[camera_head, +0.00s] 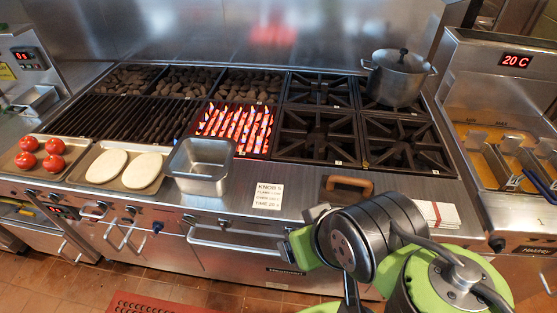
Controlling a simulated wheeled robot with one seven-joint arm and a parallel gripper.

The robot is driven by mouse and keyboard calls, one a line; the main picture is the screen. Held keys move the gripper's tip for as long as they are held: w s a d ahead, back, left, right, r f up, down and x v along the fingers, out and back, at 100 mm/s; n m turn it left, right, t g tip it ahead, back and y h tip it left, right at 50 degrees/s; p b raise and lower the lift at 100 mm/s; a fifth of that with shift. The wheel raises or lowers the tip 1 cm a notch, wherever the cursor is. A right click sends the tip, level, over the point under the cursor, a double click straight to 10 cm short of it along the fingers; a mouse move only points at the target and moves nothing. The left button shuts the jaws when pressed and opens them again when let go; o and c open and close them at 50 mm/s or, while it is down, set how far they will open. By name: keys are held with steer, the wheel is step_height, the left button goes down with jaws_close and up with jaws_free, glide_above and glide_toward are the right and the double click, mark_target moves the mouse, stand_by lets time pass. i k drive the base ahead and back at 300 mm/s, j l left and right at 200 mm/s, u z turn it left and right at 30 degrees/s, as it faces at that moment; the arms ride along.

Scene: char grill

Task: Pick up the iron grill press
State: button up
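The iron grill press (347,186) appears to be the item with a brown wooden handle on the steel front ledge of the range, right of the centre. My arm's grey and green links stand in front of it and hide its lower part, so I cannot see its plate clearly. My arm is folded at the lower right of the head view. I cannot make out my gripper's fingers anywhere in the picture, and nothing visible is holding the press.
Left of the press are a paper sign (268,195), a steel pan (201,180), a tray with two pale flat pieces (106,169) and a tray with tomatoes (54,147). Flames burn on one grill section (235,128). A lidded pot (397,80) stands behind. A fryer (510,90) is at right.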

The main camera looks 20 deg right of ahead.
mark_target(340, 190)
steer(key=k+l+u, duration=0.1)
steer(key=l+u, duration=0.25)
steer(key=k+l+u, duration=0.1)
steer(key=l+u, duration=0.3)
steer(key=j, duration=0.1)
